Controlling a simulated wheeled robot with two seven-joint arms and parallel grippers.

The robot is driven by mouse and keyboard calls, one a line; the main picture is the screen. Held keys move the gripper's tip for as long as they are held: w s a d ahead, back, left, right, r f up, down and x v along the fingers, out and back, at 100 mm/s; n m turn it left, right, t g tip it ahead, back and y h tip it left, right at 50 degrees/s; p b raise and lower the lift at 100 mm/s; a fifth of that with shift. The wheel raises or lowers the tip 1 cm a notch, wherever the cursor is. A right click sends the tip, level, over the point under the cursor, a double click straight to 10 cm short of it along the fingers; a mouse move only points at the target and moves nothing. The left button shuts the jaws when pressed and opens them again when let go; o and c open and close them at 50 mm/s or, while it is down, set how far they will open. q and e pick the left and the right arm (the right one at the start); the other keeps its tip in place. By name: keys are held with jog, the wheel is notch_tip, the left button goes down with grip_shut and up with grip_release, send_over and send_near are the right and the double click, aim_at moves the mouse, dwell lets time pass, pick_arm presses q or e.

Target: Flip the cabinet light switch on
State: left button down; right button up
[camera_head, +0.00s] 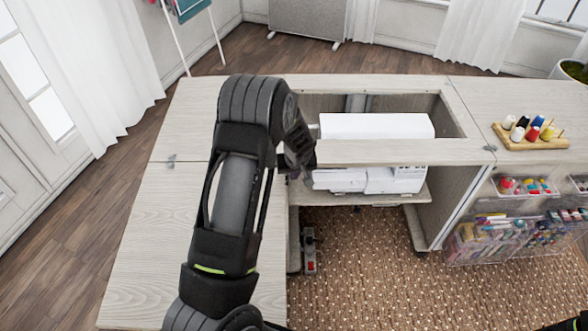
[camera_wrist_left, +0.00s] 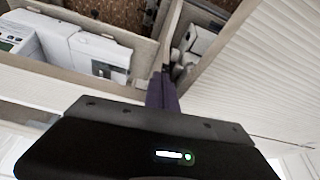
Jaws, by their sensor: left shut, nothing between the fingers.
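The wood-grain sewing cabinet (camera_head: 190,215) fills the middle of the head view, with an open well and a white sewing machine (camera_head: 375,126) in it. My left gripper (camera_head: 303,172) is over the front rail, at the left end of the well, beside the machine. In the left wrist view the closed fingers (camera_wrist_left: 162,88) are together and empty, in front of a cabinet panel edge. The sewing machine (camera_wrist_left: 95,55) is to their left there. I cannot make out the light switch in either view; my arm and gripper cover part of the cabinet.
A thread rack (camera_head: 530,136) with several spools stands on the right top. Clear bins (camera_head: 510,235) hang at the right front. A grey pedal-like item with red (camera_head: 309,250) is under the cabinet on the brown rug (camera_head: 370,270). The left leaf is bare apart from my arm.

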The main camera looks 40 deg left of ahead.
pick_arm(q)
jog(key=shift+w+a, duration=0.2)
jog(key=shift+w, duration=0.05)
jog(key=shift+w+a+b, duration=0.1)
jog(key=shift+a+b, duration=0.05)
jog(key=shift+b, duration=0.3)
jog(key=shift+w+d+b, duration=0.25)
jog(key=shift+d+b, duration=0.35)
jog(key=shift+d, duration=0.15)
